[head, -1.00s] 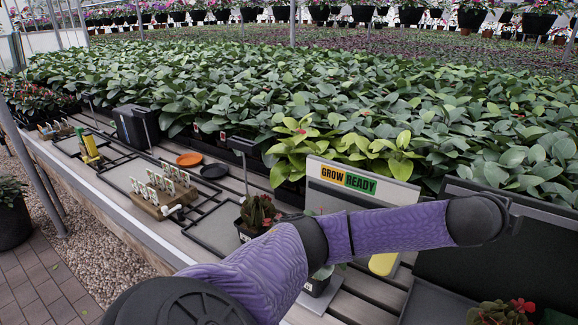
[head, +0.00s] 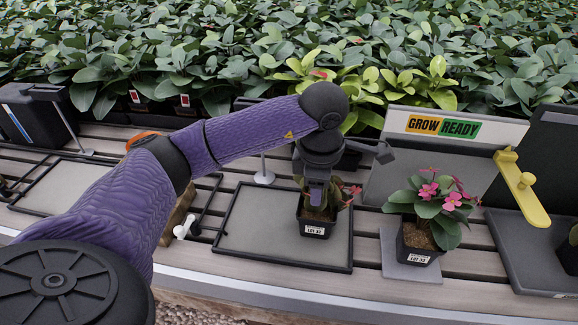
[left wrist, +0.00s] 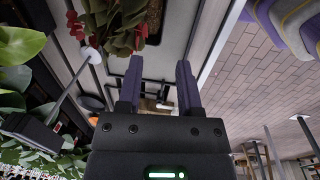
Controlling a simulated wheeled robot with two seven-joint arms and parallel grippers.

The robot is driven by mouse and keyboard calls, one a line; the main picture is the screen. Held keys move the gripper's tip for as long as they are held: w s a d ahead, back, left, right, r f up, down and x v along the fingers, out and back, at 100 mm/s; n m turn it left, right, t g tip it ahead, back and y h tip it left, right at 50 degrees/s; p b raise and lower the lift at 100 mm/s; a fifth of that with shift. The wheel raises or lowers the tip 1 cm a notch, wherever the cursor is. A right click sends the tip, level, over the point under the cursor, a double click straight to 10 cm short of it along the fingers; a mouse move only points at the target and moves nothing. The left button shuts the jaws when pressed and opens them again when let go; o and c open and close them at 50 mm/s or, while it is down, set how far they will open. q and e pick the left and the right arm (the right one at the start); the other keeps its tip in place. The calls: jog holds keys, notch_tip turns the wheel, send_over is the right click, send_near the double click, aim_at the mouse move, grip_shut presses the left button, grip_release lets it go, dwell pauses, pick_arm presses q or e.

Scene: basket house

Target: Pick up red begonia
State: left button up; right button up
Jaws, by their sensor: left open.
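The red begonia (head: 340,197), with dark leaves and small red flowers, stands in a black pot (head: 314,228) with a white label, on a flat grey tray. My left gripper (head: 317,192) points down in front of the plant and hides part of its leaves. In the left wrist view its two fingers are apart with nothing between them, and red flowers and leaves (left wrist: 122,30) show just beyond and left of the fingertips. I cannot tell whether the fingers touch the plant. My right gripper is out of view.
A pink-flowered plant (head: 432,207) stands in a black pot on a grey pad at right. The grey tray (head: 250,233) is bare left of the begonia. Dense green foliage fills the back.

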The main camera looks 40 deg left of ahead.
aim_at(314, 221)
pick_arm(q)
jog(key=f+b, duration=0.1)
jog(key=f, duration=0.2)
jog(key=f+b, duration=0.1)
jog(key=f, duration=0.2)
jog(key=f+b, duration=0.2)
jog(key=f, duration=0.2)
jog(key=shift+w+a, duration=0.1)
jog(key=shift+w, duration=0.15)
jog(key=shift+r, duration=0.1)
grip_shut()
